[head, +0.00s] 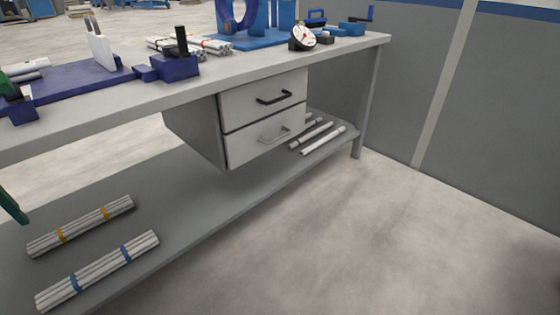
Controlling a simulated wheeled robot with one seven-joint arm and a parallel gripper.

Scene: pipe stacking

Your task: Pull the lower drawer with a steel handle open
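The lower drawer (245,150) is in the middle of the head view, in a grey drawer unit hung under the workbench top. Its light grey front carries a thin steel handle (275,134). Its front sits about level with the upper drawer front, and it looks shut. The upper drawer (245,103) right above it has a black handle (274,99) and also looks shut. My gripper does not show in this view, so I cannot see whether it is open or shut.
The workbench top (345,52) carries blue fixtures and a dial gauge (302,37). Its lower shelf (185,190) holds banded pipe bundles (98,270) at left and loose pipes (322,141) right of the drawers. A bench leg (368,100) stands at right. The floor in front is clear.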

